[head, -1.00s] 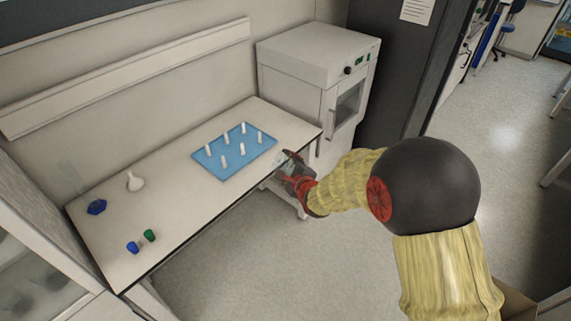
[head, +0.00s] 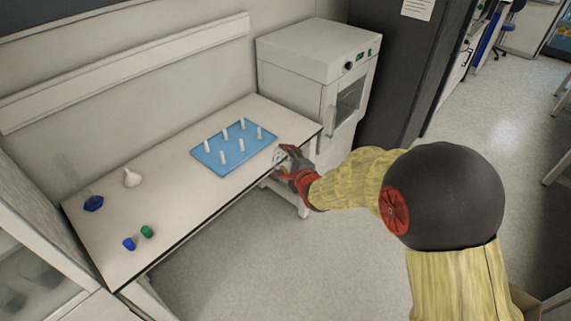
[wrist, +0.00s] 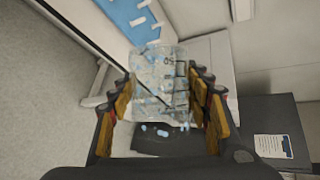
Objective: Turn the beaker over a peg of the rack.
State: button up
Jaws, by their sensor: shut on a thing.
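The clear glass beaker (wrist: 160,85) with dark markings is between the fingers of my gripper (wrist: 163,105) in the wrist view. My gripper is shut on it, with a yellow-padded finger on each side. In the head view my gripper (head: 284,160) is at the front edge of the table, just right of the rack, and the beaker is small and partly hidden there. The blue rack (head: 232,163) lies flat on the table with several white upright pegs, all bare. The rack (wrist: 122,14) also shows at the top of the wrist view, apart from the beaker.
The white table (head: 165,215) holds a white flask-like vessel (head: 132,178), a blue-based clear cylinder (head: 93,203), a blue cap (head: 129,244) and a green cap (head: 147,232), all left of the rack. A white oven-like cabinet (head: 318,75) stands behind the table's right end.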

jog(key=shift+r+n, duration=0.1)
jog(key=shift+n, duration=0.4)
jog(key=shift+n+b, duration=0.8)
jog(key=shift+b, duration=0.05)
jog(key=n+b, duration=0.1)
jog(key=n, duration=0.1)
jog(key=n+b, duration=0.2)
jog(key=shift+f+n, duration=0.2)
jog(key=shift+n, duration=0.2)
jog(key=shift+r+n, duration=0.2)
jog(key=shift+n, duration=0.1)
